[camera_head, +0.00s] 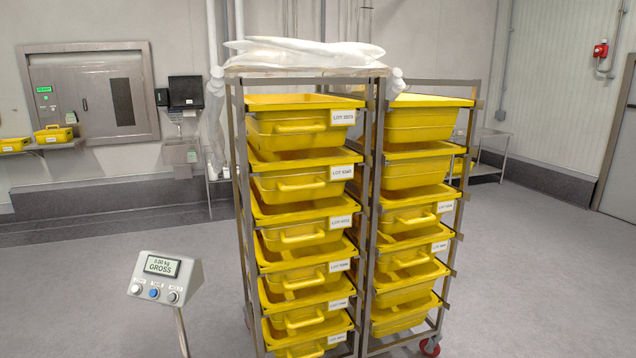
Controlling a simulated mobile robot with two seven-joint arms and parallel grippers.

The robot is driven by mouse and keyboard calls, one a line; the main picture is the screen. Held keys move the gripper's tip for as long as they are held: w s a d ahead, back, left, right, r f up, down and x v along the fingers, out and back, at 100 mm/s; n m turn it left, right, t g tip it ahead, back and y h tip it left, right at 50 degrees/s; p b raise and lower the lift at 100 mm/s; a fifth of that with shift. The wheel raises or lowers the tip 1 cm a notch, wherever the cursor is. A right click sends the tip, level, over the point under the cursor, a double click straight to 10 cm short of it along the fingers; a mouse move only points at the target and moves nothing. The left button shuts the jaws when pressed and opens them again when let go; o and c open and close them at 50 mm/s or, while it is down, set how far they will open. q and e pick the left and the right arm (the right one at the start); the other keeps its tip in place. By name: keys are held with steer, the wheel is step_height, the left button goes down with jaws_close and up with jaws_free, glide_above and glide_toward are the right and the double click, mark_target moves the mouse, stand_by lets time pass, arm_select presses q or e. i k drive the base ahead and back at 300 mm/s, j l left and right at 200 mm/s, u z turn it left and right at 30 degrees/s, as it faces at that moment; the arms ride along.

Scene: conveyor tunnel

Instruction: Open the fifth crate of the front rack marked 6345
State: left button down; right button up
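The front rack (244,200) is a grey metal frame holding a stack of several yellow crates with front handles and white lot labels. The second crate from the top (290,187) has a label (342,172) that seems to read LOT 6345, though the print is small. Counted from the bottom, it is the fifth. It sits in line with the crates above and below, its handle facing me. The top crate (285,136) has a different label. Lower labels are too small to read surely. Neither of my grippers is in view.
A second rack (470,150) of yellow crates stands close at the right, on a red caster (430,346). A scale display (163,281) on a post stands at front left. White plastic sheeting (300,52) lies on top. The floor is open on both sides.

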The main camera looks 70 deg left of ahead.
mark_target(289, 176)
steer(key=i+u, duration=0.4)
steer(key=i, duration=0.2)
steer(key=i+l+u, duration=0.2)
steer(key=i+u, duration=0.15)
steer(key=i, duration=0.25)
steer(key=i+u, duration=0.2)
steer(key=u, duration=0.25)
steer(key=i+u, duration=0.25)
steer(key=u, duration=0.2)
steer(key=i+u, duration=0.25)
steer(key=u, duration=0.2)
steer(key=i+u, duration=0.15)
steer(key=u, duration=0.35)
steer(key=i+u, duration=0.15)
steer(key=u, duration=0.3)
steer(key=i+l+u, duration=0.1)
steer(key=u, duration=0.4)
